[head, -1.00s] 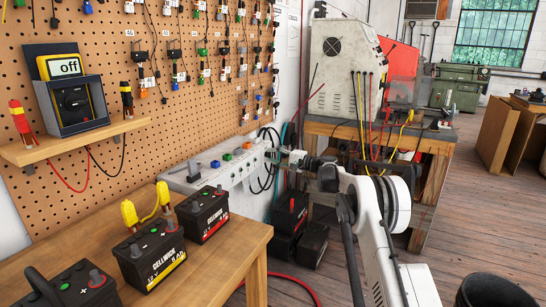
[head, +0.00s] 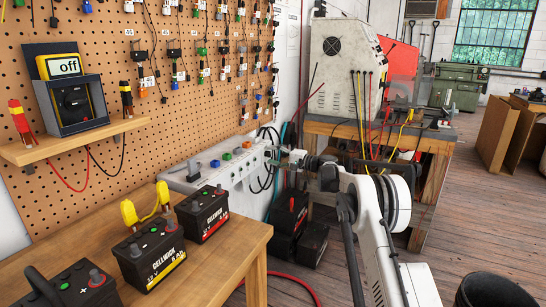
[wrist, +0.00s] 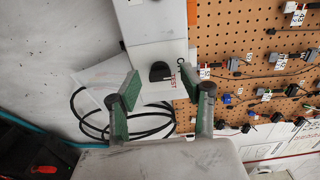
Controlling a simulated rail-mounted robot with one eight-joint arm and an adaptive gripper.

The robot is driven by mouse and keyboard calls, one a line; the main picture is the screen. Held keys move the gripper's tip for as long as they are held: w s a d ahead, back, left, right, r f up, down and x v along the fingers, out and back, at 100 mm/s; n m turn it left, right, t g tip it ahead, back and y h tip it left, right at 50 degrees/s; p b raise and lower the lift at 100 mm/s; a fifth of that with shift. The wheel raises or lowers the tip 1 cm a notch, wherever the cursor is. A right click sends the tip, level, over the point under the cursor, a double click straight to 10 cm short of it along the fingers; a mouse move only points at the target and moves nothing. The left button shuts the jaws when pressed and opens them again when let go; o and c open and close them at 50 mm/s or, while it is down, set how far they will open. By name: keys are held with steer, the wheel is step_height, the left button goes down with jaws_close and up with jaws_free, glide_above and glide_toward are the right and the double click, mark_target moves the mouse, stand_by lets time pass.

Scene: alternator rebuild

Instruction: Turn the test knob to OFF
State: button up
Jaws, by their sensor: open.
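The black test knob (wrist: 160,72) sits on the end of a white panel in the wrist view. Red lettering that looks like TEST is beside it on the right, and dark lettering, partly hidden, is above that. The knob's exact pointing direction is too small to tell. My gripper (wrist: 163,82) is open, with one green-padded finger to each side of the knob in the picture. I cannot tell whether either finger touches it. In the head view my gripper (head: 283,157) is at the far right end of the white bench box (head: 210,178); the knob is not clearly visible there.
Black cables (wrist: 120,115) hang beside the panel. The pegboard (wrist: 250,60) with hanging leads is close on the right in the wrist view. In the head view, batteries (head: 150,255) stand on the wooden bench (head: 225,260), and a multimeter (head: 68,65) reads off.

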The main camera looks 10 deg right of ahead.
steer(key=v, duration=1.2)
steer(key=shift+a, duration=0.1)
steer(key=s+a+r+n+g+h+p, duration=0.1)
steer(key=s+a+r+h+p, duration=0.1)
steer(key=s+a+r, duration=0.35)
steer(key=s+a+r+n+g+h+p, duration=0.1)
steer(key=s+a+r+h+p, duration=0.15)
steer(key=s+r, duration=0.65)
steer(key=s+a+r+n+g+h+p, duration=0.15)
steer(key=s+a+r, duration=0.3)
steer(key=s, duration=0.55)
steer(key=s+a+n+h+p, duration=0.15)
steer(key=s+h, duration=0.25)
steer(key=s, duration=1.5)
steer(key=s+d+f+n+h+p, duration=0.1)
steer(key=s+d+f+h, duration=0.1)
steer(key=s, duration=0.7)
steer(key=s+d+f+n+h+p, duration=0.1)
steer(key=s+d+f+h+p, duration=0.1)
steer(key=s, duration=0.7)
steer(key=shift+f, duration=0.4)
steer(key=shift+d, duration=0.1)
